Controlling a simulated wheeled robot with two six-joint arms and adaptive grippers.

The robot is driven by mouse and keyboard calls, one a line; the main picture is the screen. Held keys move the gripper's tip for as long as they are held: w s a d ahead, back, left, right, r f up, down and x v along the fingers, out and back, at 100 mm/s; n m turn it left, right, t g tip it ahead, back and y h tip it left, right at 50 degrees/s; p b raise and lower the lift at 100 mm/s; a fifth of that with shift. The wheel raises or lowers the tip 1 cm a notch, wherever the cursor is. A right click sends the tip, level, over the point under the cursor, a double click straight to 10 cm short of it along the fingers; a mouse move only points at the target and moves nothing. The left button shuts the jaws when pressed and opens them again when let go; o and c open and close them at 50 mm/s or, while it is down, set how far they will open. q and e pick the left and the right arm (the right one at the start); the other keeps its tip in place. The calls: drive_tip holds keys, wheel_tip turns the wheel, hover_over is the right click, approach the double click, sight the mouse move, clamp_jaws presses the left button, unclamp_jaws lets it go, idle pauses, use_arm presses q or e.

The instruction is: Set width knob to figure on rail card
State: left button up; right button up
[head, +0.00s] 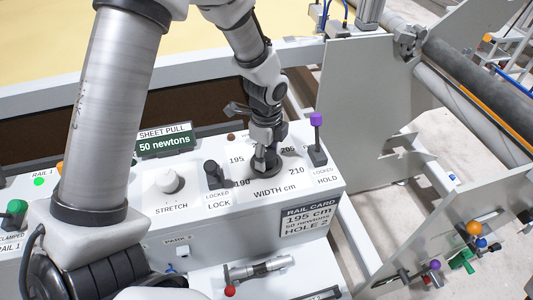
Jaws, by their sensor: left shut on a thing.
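The dark width knob (268,171) is on the top of the white console, above the label WIDTH cm. Figures 190, 195, 205 and 210 show around it; the top of the scale is hidden behind my gripper. My left gripper (265,157) comes down from above and is shut on the knob. The knob's pointer is hidden, so I cannot tell its setting. The rail card (308,217) on the console's front reads 195 cm, 50 newtons and a hole number too small to be sure of. My right gripper is not in view.
Left of the knob are the black LOCK lever (213,175) and white STRETCH knob (170,181). The purple-topped HOLD lever (316,135) stands close on the right. The sheet pull display (164,141) reads 50 newtons. A red-tipped tool (258,269) lies below.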

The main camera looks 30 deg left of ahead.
use_arm(q)
drive_tip(key=shift+s+n, duration=0.1)
drive_tip(key=shift+n, duration=0.2)
drive_tip(key=shift+n+p, duration=0.65)
drive_tip(key=shift+n, duration=0.15)
drive_tip(key=n, duration=0.2)
drive_tip(key=shift+n+p, duration=0.3)
drive_tip(key=shift+p, duration=0.1)
drive_tip(key=n, duration=0.3)
drive_tip(key=shift+f+p, duration=0.15)
drive_tip(key=shift+p, duration=0.15)
drive_tip(key=shift+n, duration=2)
drive_tip(key=o, duration=1.2)
drive_tip(key=shift+c, duration=0.2)
drive_tip(key=shift+a, duration=0.1)
